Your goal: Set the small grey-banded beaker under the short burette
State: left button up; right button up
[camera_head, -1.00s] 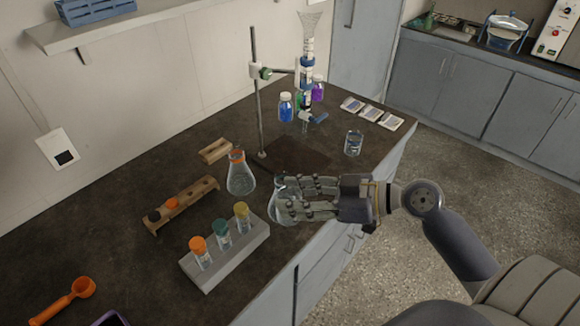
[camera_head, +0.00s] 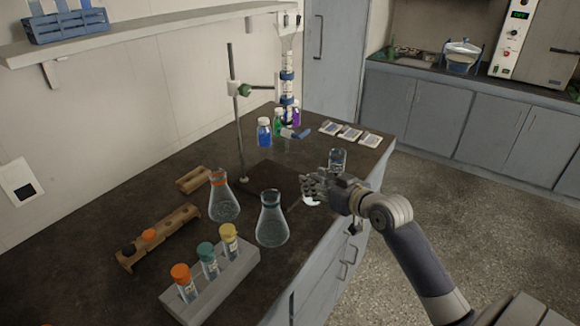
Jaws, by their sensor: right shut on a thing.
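My right gripper (camera_head: 318,189) is shut over the front part of the bench. A small pale thing (camera_head: 311,201) shows under its fingers. The hand hides most of it, and I cannot tell its shape or band. A small clear beaker with a dark bluish band (camera_head: 337,158) shows just behind the hand, its foot hidden. I cannot tell whether it touches the hand. The burette (camera_head: 288,88) hangs from a clamp on the metal stand (camera_head: 238,130), above and left of the gripper. No second burette shows. My left gripper is not in view.
A vial rack (camera_head: 230,280) is nearer. Bottles, including a blue one (camera_head: 264,132), stand near the burette. Flat cards (camera_head: 349,132) lie behind the beaker.

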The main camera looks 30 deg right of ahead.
jog(key=w+p, duration=0.1)
jog(key=w, duration=0.7)
jog(key=shift+w, duration=1.05)
jog(key=shift+w+r+p, duration=0.1)
jog(key=shift+w+p, duration=0.25)
jog(key=shift+w, duration=0.9)
jog(key=shift+a+f, duration=0.1)
jog(key=shift+f, duration=0.8)
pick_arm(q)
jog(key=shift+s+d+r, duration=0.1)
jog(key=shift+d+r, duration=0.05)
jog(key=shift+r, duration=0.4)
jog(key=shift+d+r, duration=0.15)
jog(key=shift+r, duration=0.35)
pick_arm(e)
jog(key=shift+s, duration=0.1)
